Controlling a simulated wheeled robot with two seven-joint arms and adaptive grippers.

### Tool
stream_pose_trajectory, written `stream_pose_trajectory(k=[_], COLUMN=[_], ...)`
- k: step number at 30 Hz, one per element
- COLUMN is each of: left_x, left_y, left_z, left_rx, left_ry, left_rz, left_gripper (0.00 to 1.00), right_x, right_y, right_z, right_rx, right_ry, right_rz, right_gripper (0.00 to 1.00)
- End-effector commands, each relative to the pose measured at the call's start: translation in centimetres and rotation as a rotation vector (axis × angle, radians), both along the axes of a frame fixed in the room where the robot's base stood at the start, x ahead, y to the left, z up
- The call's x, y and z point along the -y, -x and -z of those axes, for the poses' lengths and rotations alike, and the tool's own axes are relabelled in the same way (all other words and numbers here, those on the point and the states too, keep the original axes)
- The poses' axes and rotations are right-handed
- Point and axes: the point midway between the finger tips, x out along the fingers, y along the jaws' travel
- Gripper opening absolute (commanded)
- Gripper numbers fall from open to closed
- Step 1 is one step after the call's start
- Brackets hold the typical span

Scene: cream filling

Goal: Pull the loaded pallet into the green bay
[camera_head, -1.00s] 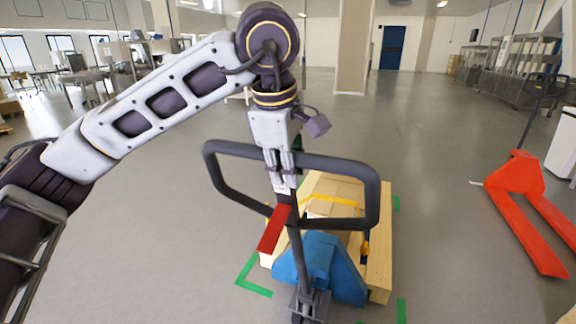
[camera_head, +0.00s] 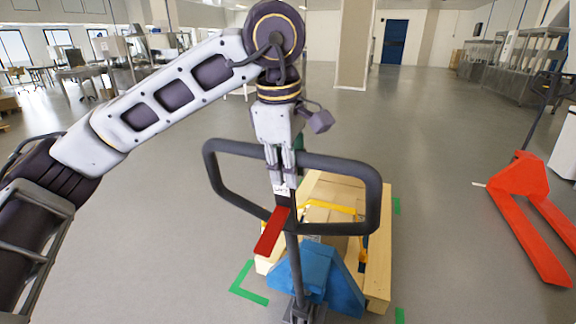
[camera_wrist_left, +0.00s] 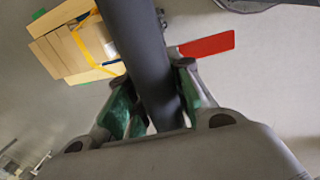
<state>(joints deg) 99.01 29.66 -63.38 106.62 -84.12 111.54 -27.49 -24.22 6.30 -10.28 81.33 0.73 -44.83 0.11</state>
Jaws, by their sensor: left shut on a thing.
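A blue pallet jack (camera_head: 318,275) with a black loop handle (camera_head: 372,190) and a red lever (camera_head: 271,232) stands in front of me. My left gripper (camera_head: 281,185) is shut on the handle, at the middle of its top bar. In the left wrist view the dark handle bar (camera_wrist_left: 140,45) passes between the fingers. The wooden pallet (camera_head: 379,262) carries boxes (camera_head: 335,190) held by a yellow strap, and sits behind the blue body. Green corner marks (camera_head: 246,285) of the bay lie on the floor around the pallet. My right gripper is out of view.
A red pallet jack (camera_head: 519,178) stands to the right, with its forks pointing towards me. A pillar (camera_head: 353,50) and a blue door (camera_head: 395,42) are far back. Grey floor is open to the left and behind the pallet.

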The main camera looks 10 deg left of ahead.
Motion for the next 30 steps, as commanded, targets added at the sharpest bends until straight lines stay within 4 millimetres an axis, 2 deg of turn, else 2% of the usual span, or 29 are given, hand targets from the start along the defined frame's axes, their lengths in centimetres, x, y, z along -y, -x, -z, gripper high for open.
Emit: stream_pose_trajectory(k=[11,12,17,30], left_x=[0.04,0.05,0.03,0.01], left_y=[0.19,0.20,0.14,0.13], left_z=[0.31,0.32,0.26,-0.01], left_rx=[-0.013,-0.014,-0.011,-0.006], left_ry=[-0.005,-0.005,-0.004,-0.003], left_rz=[0.004,0.004,0.003,0.002], left_gripper=[0.00,0.26,0.46,0.46], right_x=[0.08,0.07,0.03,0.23], right_y=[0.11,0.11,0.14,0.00], right_z=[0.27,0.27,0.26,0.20], right_rx=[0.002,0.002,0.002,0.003], right_ry=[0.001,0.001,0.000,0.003], right_rz=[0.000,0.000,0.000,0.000], right_gripper=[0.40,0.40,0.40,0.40])
